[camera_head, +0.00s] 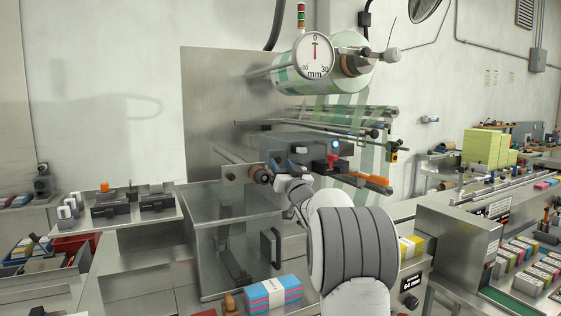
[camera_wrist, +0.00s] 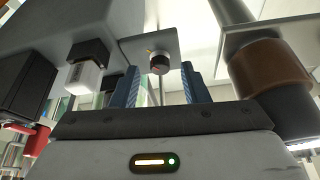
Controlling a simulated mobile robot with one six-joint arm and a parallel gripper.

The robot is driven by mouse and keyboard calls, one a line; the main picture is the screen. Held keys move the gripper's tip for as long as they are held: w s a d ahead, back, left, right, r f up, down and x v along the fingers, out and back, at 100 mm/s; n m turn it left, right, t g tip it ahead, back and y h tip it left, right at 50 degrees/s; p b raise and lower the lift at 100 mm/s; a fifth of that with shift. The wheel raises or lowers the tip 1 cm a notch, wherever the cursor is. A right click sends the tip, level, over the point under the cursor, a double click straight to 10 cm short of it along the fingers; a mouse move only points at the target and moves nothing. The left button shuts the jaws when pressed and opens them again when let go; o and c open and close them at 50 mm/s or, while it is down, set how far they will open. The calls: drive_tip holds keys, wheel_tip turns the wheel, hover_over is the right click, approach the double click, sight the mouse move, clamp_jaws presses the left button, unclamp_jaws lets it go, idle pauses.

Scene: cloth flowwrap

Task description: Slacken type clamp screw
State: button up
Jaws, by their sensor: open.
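In the wrist view a small dark round screw head (camera_wrist: 159,63), which looks like the type clamp screw, sits on a grey metal plate (camera_wrist: 143,44). My gripper (camera_wrist: 160,84) is open, with one blue ribbed finger on each side of the screw head in the picture. Gaps show between the head and both fingers; I cannot tell how far the tips reach past it. In the head view my gripper (camera_head: 282,166) is at the front of the grey printer unit (camera_head: 310,145). The screw cannot be made out there.
A brown-collared roller end (camera_wrist: 272,63) is close right of my fingers in the wrist view. A white block in a black holder (camera_wrist: 84,72) is close on the left. In the head view a red-handled part (camera_head: 333,160) and an orange handle (camera_head: 370,180) are right of my gripper.

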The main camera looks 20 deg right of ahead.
drive_tip(key=shift+w+r, duration=0.15)
drive_tip(key=shift+w, duration=0.35)
drive_tip(key=shift+c, duration=0.2)
clamp_jaws()
